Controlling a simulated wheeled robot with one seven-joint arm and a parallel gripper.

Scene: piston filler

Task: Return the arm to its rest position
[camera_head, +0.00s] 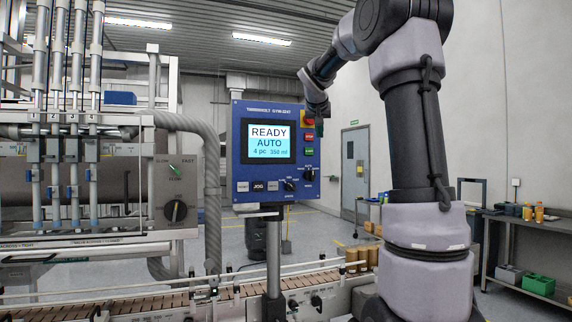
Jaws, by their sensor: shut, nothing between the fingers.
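My arm rises on the right side of the head view, bends over at the top and comes down to the left. Its end, my gripper (318,117), is at the right edge of the blue control panel (263,190), by the red and yellow button (307,118). The gripper is small and dark here, and its fingers look closed with nothing seen in them. I cannot tell whether it touches the panel. The panel's screen (269,141) reads READY AUTO, 4 pc, 350 ml.
The filler machine (110,170) with upright cylinders fills the left. A slatted conveyor (160,302) runs along the bottom, with amber containers (357,258) near its right end. A workbench (530,226) with bottles and a green bin (538,284) stands at the right. A grey door (355,172) is behind.

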